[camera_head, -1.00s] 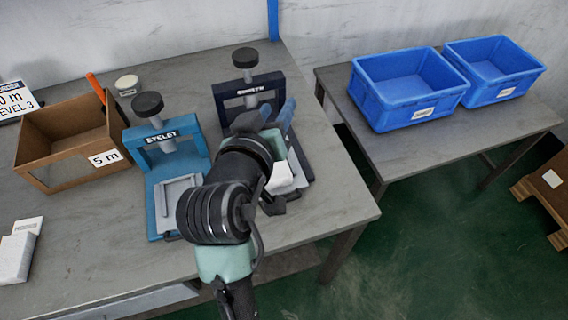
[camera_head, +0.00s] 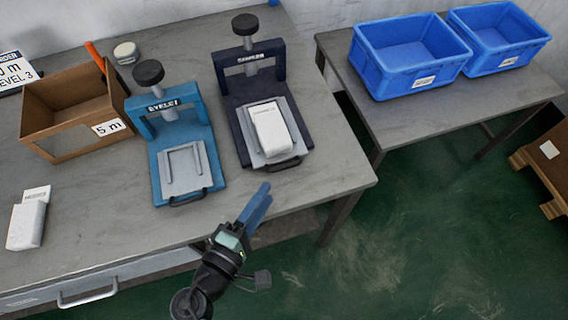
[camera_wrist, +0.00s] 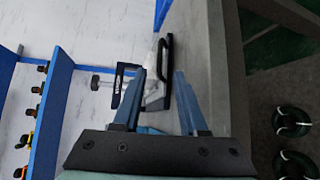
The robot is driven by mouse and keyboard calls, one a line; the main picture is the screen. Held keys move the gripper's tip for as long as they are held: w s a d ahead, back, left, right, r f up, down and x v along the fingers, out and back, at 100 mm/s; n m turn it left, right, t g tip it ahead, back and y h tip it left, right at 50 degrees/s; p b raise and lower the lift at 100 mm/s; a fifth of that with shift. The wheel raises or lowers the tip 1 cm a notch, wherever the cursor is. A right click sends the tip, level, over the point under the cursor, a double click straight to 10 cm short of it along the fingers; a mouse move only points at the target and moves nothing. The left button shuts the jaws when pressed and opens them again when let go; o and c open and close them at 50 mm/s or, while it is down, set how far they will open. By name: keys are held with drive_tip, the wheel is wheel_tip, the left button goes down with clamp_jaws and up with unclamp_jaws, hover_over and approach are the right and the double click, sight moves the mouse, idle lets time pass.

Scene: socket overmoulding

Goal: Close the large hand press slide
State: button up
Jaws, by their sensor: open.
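The dark navy hand press (camera_head: 232,84) stands at the right of the bench. Its grey slide (camera_head: 251,154) is out in front of the frame, with a white block (camera_head: 272,130) lying on it and a black handle (camera_head: 285,164) at the front. The teal hand press (camera_head: 194,105), marked EYELET, stands to its left with an empty grey slide (camera_head: 185,182). My gripper (camera_head: 262,190) is open and empty, in front of the navy press near the bench edge, apart from the handle. The wrist view shows my open fingers (camera_wrist: 163,73) pointing towards the black handle (camera_wrist: 170,50).
A cardboard box (camera_head: 65,118) marked 5 m and a white block (camera_head: 27,225) are at the left. Two blue crates (camera_head: 405,80) and (camera_head: 510,60) stand on the right table (camera_head: 450,120). The floor in front of the bench is clear.

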sight(284, 166)
drive_tip(key=x, duration=0.9)
drive_tip(key=shift+w+d, duration=0.1)
drive_tip(key=shift+w, duration=0.1)
clamp_jaws()
drive_tip(key=shift+f, duration=0.1)
idle(0.9)
